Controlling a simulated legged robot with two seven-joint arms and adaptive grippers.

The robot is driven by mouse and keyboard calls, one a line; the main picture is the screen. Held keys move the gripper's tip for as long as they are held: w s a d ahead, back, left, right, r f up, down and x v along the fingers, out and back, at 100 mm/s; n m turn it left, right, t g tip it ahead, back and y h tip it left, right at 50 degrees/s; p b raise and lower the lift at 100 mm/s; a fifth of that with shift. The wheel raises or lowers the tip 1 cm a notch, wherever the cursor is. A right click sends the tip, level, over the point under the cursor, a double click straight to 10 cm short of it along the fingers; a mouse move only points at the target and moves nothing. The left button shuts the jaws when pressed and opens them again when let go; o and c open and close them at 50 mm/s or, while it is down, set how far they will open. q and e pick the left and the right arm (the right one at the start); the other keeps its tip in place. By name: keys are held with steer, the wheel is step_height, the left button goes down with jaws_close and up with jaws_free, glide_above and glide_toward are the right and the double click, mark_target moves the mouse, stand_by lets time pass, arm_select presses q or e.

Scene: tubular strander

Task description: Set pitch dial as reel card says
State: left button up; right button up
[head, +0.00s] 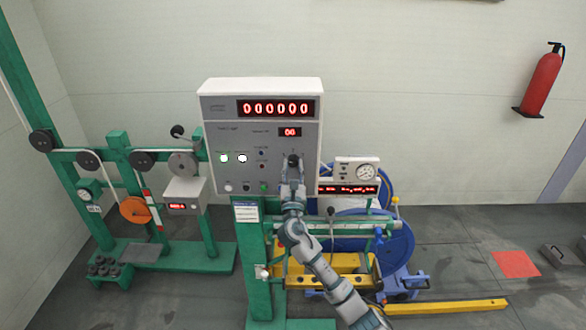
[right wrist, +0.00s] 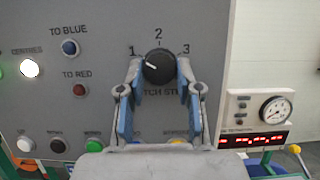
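The pitch dial is a round black knob (right wrist: 159,68) on the grey control cabinet, with the marks 1, 2 and 3 around it. Its white pointer line is turned to the upper left, towards 1. My right gripper (right wrist: 160,72) has a finger on each side of the knob, and the fingertips appear to touch it. In the head view the right gripper (head: 293,165) reaches up to the cabinet (head: 215,135) and partly covers the dial. A white card with a blue header (head: 246,211) hangs below the cabinet; its text is too small to read. My left gripper is not in view.
A gauge box (head: 357,170) with a red display stands right of the cabinet. Blue and red buttons (right wrist: 75,90) lie left of the dial, with more buttons below. Green frames with pulleys (head: 143,160) stand at left. A yellow bar (head: 445,308) lies on the floor.

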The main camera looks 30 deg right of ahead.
jaws_close()
